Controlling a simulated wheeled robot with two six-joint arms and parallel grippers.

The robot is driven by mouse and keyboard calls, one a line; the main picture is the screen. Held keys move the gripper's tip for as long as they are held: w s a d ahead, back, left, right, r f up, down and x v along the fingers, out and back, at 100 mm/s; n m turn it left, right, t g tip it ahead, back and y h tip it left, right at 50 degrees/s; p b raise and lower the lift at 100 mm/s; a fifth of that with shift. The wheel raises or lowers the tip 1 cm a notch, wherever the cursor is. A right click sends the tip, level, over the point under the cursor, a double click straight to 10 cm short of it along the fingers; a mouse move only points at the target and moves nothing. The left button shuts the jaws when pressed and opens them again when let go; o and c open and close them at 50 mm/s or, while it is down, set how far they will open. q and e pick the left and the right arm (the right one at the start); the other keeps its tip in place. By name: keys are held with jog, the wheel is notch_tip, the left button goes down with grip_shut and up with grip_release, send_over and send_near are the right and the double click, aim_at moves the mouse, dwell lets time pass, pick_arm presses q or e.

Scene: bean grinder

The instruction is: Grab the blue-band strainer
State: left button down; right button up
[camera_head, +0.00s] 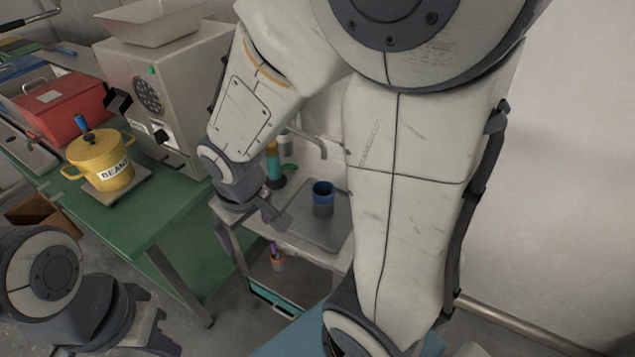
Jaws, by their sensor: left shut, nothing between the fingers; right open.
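The blue-band strainer (323,205) looks like a small grey cup with a blue band at its top. It stands upright on the grey metal top of a small side table. My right gripper (252,226) is open and empty, its fingers pointing down, to the left of the strainer and apart from it, by the table's left edge. My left gripper (165,343) is low at the left, partly cut off by the bottom edge. It is shut and empty, far from the strainer.
A green table (185,225) holds a yellow bean pot (102,160), a red box (60,108) and a large grinder (165,85). Bottles (275,165) and a tap (308,138) stand behind the strainer. A lower shelf holds a small pot (278,262). My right arm covers the table's right side.

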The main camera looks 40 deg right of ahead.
jog(key=w+d+f+m+p, duration=0.1)
jog(key=w+d+m+p, duration=0.2)
jog(key=d, duration=0.8)
jog(key=m+t+h, duration=0.1)
jog(key=m+t, duration=0.1)
jog(key=m, duration=0.2)
send_near(323, 195)
jog(key=a, duration=0.2)
jog(key=shift+h, duration=0.3)
jog(key=shift+s+b+x, duration=0.25)
jog(key=shift+b+x, duration=0.15)
jog(key=shift+x, duration=1.2)
jog(key=shift+s+b+x, duration=0.2)
jog(key=shift+b+x, duration=0.15)
jog(key=shift+x, duration=1.25)
pick_arm(q)
notch_tip(323, 195, up, 3)
jog(key=shift+f, duration=0.2)
pick_arm(e)
jog(key=shift+d+f, duration=0.15)
jog(key=c, duration=1.4)
